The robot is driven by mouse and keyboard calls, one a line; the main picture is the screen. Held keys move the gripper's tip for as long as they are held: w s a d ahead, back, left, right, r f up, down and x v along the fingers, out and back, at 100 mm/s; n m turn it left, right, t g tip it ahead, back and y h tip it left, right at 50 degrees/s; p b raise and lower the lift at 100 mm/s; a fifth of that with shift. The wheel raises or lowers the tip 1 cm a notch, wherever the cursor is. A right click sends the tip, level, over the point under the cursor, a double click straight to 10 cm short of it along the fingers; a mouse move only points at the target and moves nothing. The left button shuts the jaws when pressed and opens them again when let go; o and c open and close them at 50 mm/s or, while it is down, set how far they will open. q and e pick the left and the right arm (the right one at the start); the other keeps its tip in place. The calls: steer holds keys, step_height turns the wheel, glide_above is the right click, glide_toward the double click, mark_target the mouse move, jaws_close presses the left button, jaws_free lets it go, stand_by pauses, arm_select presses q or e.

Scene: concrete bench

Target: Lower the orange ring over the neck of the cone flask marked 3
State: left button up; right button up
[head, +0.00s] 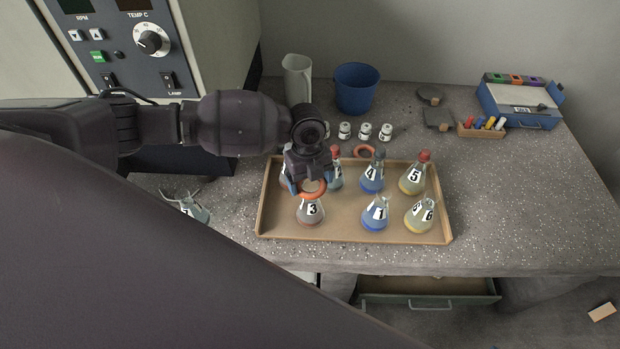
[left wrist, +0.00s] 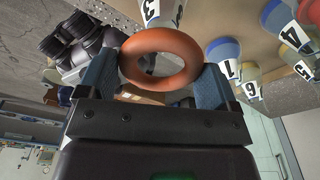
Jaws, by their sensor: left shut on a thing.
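My left gripper (head: 309,187) is shut on the orange ring (head: 313,189) above the tray's left half. The ring also shows in the left wrist view (left wrist: 183,43), between the two blue fingertips (left wrist: 160,85). The cone flask marked 3 (head: 310,213) stands upright at the tray's front left, with reddish-brown contents. In the head view the ring overlaps the flask's top, which is hidden. In the left wrist view flask 3 (left wrist: 162,14) shows beyond the ring. I cannot tell whether the ring is around its neck. My right gripper is not in view.
Another flask (head: 190,209) stands left of the tray. A second orange ring (head: 364,152) lies behind the tray. The bench right of the tray is clear.

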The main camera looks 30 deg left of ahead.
mark_target(310, 190)
arm_select(q)
steer(key=shift+f, duration=0.15)
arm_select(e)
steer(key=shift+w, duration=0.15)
arm_select(q)
steer(key=shift+f, duration=0.25)
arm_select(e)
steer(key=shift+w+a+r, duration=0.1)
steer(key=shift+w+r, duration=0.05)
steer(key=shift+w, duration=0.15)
arm_select(q)
steer(key=shift+f, duration=0.1)
steer(key=shift+f+b, duration=0.25)
steer(key=shift+b, duration=0.1)
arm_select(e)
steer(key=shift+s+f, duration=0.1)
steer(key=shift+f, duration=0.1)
arm_select(q)
steer(key=shift+f, duration=0.5)
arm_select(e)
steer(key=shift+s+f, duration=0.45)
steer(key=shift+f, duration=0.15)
arm_select(q)
steer(key=shift+f+b, duration=0.5)
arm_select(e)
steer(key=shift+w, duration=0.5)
arm_select(q)
steer(key=shift+f, duration=0.25)
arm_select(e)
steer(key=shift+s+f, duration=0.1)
